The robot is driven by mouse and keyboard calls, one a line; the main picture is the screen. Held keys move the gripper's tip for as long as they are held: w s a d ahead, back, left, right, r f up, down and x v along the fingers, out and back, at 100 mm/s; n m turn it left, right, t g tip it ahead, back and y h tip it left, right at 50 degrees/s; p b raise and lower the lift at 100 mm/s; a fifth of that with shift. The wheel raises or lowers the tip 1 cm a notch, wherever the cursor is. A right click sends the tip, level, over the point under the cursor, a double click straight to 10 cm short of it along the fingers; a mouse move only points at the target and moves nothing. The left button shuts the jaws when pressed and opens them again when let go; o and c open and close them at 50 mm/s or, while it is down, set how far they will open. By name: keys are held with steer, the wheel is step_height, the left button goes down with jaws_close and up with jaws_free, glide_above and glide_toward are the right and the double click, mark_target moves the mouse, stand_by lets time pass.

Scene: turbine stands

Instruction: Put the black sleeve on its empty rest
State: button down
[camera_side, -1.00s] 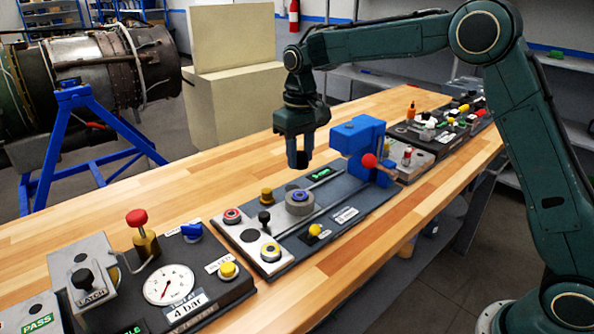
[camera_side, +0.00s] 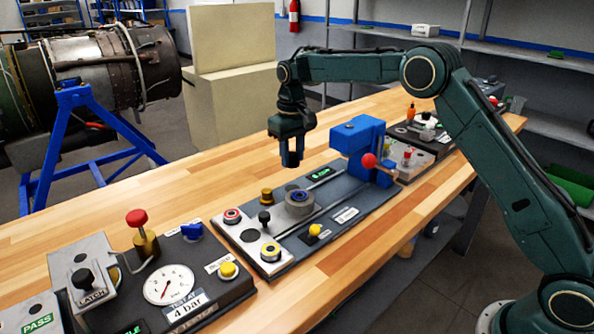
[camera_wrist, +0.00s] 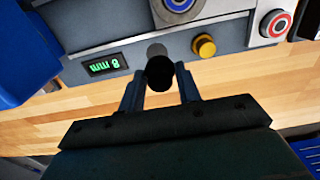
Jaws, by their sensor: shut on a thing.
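My gripper (camera_side: 291,160) hangs in the air behind the slate-grey fixture board (camera_side: 345,214), fingers pointing down. In the wrist view, my gripper (camera_wrist: 161,88) is shut on the black sleeve (camera_wrist: 159,73), a dark cylinder between the two fingers. The sleeve is apart from the board. A pale metal plate (camera_side: 241,226) at the board's left end carries a red-ringed piece (camera_side: 232,215), a yellow-ringed piece (camera_side: 270,252) and a dark round spot (camera_side: 250,236). That spot looks bare; I cannot tell for certain that it is the empty rest.
A black knob (camera_side: 264,217), a brass knob (camera_side: 267,195) and a grey disc with a blue ring (camera_side: 299,198) stand up on the board. A blue block (camera_side: 357,138) rises at its right. A gauge panel (camera_side: 169,284) lies to the left. Wood behind the board is clear.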

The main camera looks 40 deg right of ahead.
steer(key=shift+w+d+f, duration=0.45)
steer(key=shift+w+f, duration=0.05)
steer(key=shift+w, duration=0.05)
steer(key=shift+f, duration=0.2)
steer(key=shift+f, duration=2.15)
steer(key=shift+s+f, duration=0.1)
steer(key=shift+f, duration=1.55)
stand_by(0.6)
steer(key=c, duration=0.7)
jaws_free()
steer(key=shift+r, duration=0.1)
steer(key=shift+c, duration=0.2)
steer(key=shift+r, duration=0.15)
steer(key=shift+r, duration=3.5)
steer(key=shift+r, duration=0.1)
